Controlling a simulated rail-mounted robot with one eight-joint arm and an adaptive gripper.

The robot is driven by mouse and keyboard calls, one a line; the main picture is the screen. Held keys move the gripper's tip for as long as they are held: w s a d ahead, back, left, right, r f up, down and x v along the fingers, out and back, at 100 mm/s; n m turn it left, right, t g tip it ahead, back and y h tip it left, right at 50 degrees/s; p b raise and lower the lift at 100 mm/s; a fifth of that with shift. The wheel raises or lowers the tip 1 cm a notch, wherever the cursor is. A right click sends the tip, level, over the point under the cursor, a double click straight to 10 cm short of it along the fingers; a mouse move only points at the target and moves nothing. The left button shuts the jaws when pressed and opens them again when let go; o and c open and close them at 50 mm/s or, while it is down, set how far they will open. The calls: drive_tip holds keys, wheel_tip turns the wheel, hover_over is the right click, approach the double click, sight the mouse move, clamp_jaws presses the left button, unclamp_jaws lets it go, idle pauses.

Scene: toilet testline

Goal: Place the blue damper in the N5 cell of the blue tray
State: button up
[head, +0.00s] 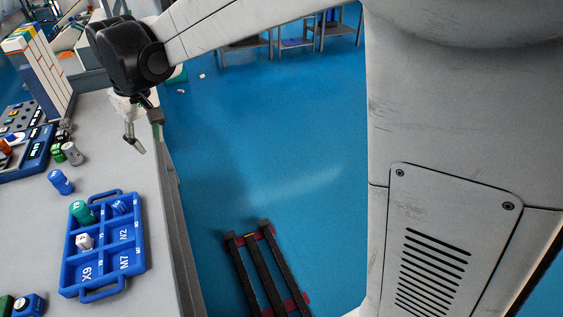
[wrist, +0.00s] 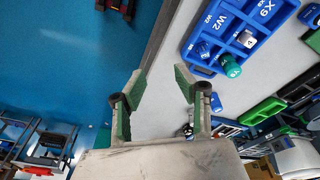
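The blue tray (head: 139,243) lies on the grey table, with cells marked X9, M7 and N2; I cannot read an N5 mark. A blue damper (head: 60,182) stands outside the tray, just past its far left corner; it also appears beside the tray in the wrist view (wrist: 216,103). Another blue damper (head: 121,207), a green damper (head: 82,212) and a white damper (head: 84,241) are in tray cells. My gripper (head: 146,130) is open and empty near the table's right edge, beyond the tray. Its spread fingers show in the wrist view (wrist: 161,84).
A grey cylinder (head: 72,153) and a green one (head: 57,153) stand near a dark blue holder (head: 38,152) at the left. Blue floor lies right of the table edge.

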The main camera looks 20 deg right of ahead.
drive_tip(key=s+d+r+m+t, duration=0.2)
drive_tip(key=s+d, duration=0.6)
drive_tip(key=d, duration=0.2)
drive_tip(key=s+d+r+m+t, duration=0.2)
drive_tip(key=s+d, duration=0.7)
drive_tip(key=s+d+f+m+t, duration=0.1)
drive_tip(key=s+d+f+m, duration=0.1)
drive_tip(key=s+d+f, duration=0.2)
drive_tip(key=s+d, duration=0.1)
drive_tip(key=s, duration=0.2)
drive_tip(key=shift+d+h, duration=0.25)
drive_tip(key=shift+h, duration=0.15)
